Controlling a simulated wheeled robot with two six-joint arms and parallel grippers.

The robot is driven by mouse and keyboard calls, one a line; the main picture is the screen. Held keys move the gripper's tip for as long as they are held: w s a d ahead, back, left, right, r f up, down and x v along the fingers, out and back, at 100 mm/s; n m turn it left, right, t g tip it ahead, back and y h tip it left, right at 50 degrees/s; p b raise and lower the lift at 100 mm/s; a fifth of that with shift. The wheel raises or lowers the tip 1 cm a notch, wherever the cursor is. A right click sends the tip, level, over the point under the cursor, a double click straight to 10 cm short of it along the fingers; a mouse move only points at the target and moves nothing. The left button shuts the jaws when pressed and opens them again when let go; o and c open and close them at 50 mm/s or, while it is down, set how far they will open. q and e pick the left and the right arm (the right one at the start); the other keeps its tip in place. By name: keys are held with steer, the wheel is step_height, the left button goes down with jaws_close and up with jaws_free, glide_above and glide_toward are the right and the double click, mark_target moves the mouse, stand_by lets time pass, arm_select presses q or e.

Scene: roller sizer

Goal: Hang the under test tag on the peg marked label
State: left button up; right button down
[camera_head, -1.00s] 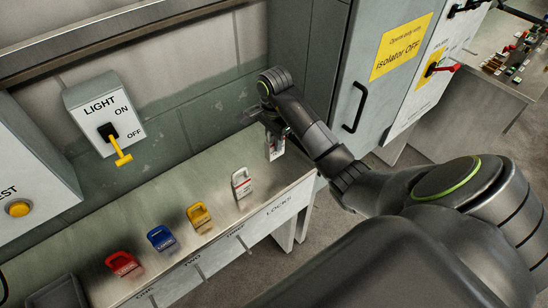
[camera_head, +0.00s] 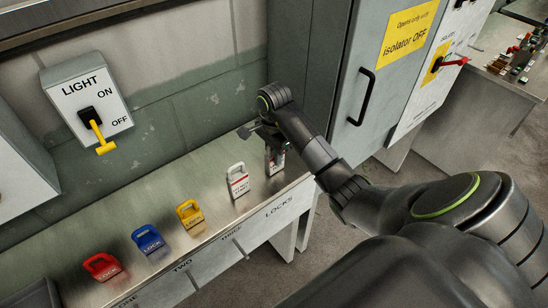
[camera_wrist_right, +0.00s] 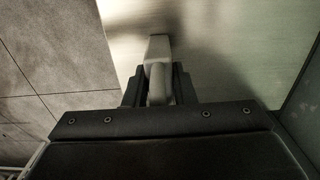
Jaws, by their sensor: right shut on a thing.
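My right gripper (camera_head: 262,131) is over the right end of the bench shelf, shut on a white tag (camera_head: 275,160). The tag hangs below the fingers at the shelf; its lettering is too small to read, and I cannot tell whether it touches the shelf. In the right wrist view, the fingers (camera_wrist_right: 158,86) close around the tag's pale top (camera_wrist_right: 158,50). A second white tag (camera_head: 238,181) with red marking stands on the shelf to the left. The peg marked label is not visible. My left gripper is out of view.
Red (camera_head: 102,267), blue (camera_head: 148,240) and yellow (camera_head: 190,214) locks stand along the shelf. Above is a LIGHT switch box (camera_head: 87,97) with a yellow lever. A grey cabinet (camera_head: 350,70) with a black handle stands right of the shelf.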

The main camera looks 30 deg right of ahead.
steer(key=shift+r, duration=0.1)
steer(key=shift+f, duration=0.25)
steer(key=c, duration=1.2)
jaws_free()
steer(key=shift+r, duration=0.15)
